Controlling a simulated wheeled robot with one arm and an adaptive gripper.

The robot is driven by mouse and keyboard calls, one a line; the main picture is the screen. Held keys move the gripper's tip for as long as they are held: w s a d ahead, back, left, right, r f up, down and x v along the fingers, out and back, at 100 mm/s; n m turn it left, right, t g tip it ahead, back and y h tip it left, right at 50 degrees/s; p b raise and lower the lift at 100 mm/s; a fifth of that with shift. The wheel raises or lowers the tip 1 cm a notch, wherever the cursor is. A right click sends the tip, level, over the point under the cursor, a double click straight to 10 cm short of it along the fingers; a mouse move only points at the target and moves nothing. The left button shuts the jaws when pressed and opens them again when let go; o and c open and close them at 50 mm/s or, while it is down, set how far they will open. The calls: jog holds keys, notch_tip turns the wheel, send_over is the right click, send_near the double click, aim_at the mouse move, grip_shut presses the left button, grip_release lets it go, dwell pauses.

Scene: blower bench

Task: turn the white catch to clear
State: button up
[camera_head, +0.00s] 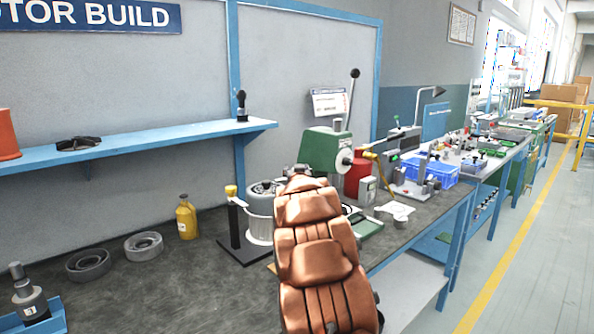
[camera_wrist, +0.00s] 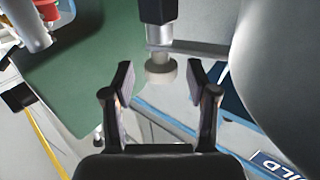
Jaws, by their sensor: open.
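In the wrist view my gripper (camera_wrist: 163,82) is open, its two dark fingers spread apart. A pale off-white round knob (camera_wrist: 160,75) shows between the fingertips, below a dark cylinder (camera_wrist: 158,12). No finger visibly touches it, and I cannot tell its depth. It may be the white catch, but I cannot be sure. In the head view a green bench machine (camera_head: 322,152) carries a whitish round part (camera_head: 344,158) on its right side. My brown arm covers the bench in front of it, and my gripper is hidden there.
The dark bench top (camera_head: 150,285) holds a yellow bottle (camera_head: 187,220), two grey rings (camera_head: 144,246) and a black stand with a pale cylinder (camera_head: 260,228). A blue bin (camera_head: 432,175) stands to the right. A blue shelf (camera_head: 150,143) runs along the wall. The right aisle is clear.

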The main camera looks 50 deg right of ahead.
jog(key=v, duration=1)
jog(key=shift+s+a, duration=0.25)
jog(key=shift+s, duration=0.05)
jog(key=shift+c, duration=0.4)
